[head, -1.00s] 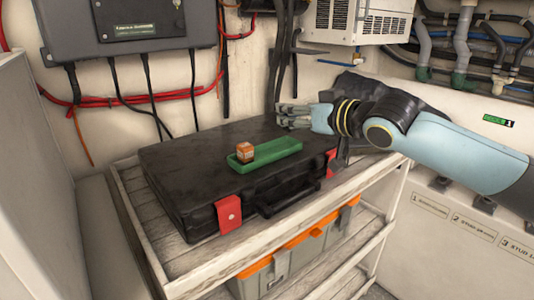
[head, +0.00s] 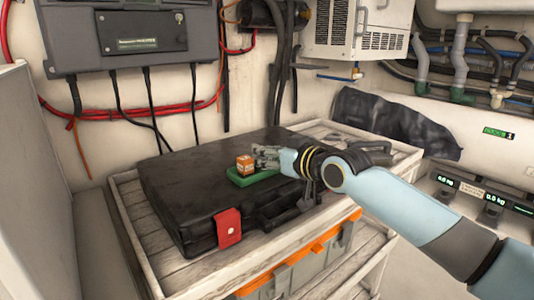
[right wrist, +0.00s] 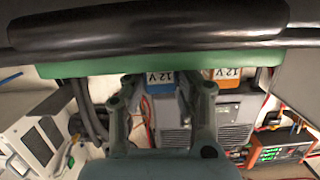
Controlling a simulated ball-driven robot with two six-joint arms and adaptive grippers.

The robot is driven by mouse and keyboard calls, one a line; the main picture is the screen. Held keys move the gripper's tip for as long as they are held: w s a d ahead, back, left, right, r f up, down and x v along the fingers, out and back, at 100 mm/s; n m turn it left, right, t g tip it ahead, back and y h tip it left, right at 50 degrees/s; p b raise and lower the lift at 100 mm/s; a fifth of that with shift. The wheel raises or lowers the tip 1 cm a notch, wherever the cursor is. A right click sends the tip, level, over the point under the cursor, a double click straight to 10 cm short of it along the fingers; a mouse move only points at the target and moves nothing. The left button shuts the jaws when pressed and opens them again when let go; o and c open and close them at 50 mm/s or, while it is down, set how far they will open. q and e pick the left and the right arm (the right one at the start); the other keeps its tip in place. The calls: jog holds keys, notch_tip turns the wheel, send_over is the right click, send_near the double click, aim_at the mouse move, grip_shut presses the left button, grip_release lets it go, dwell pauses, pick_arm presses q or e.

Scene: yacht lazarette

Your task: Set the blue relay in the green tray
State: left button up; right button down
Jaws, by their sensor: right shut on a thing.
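The green tray (head: 253,179) lies on a black case; its edge shows as a green strip in the right wrist view (right wrist: 90,66). An orange relay (head: 245,164) stands at the tray's left part and shows with a 12 V label in the right wrist view (right wrist: 228,73). My right gripper (head: 264,158) is over the tray, just right of the orange relay. It is shut on the blue relay (right wrist: 161,82), seen between the fingers in the right wrist view. In the head view the fingers hide the blue relay. I cannot tell whether it touches the tray floor. My left gripper is out of view.
The black case (head: 185,190) lies on a slatted wooden shelf (head: 185,278). An orange-lidded grey box (head: 305,265) sits below. A grey wall unit (head: 140,35) with hanging cables is behind on the left. A white vented box (head: 357,30) hangs above.

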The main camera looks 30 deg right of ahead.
jog(key=c, duration=1.4)
grip_release()
jog(key=shift+f, duration=0.1)
jog(key=shift+r, duration=0.2)
jog(key=p+v, duration=0.5)
jog(key=v, duration=0.7)
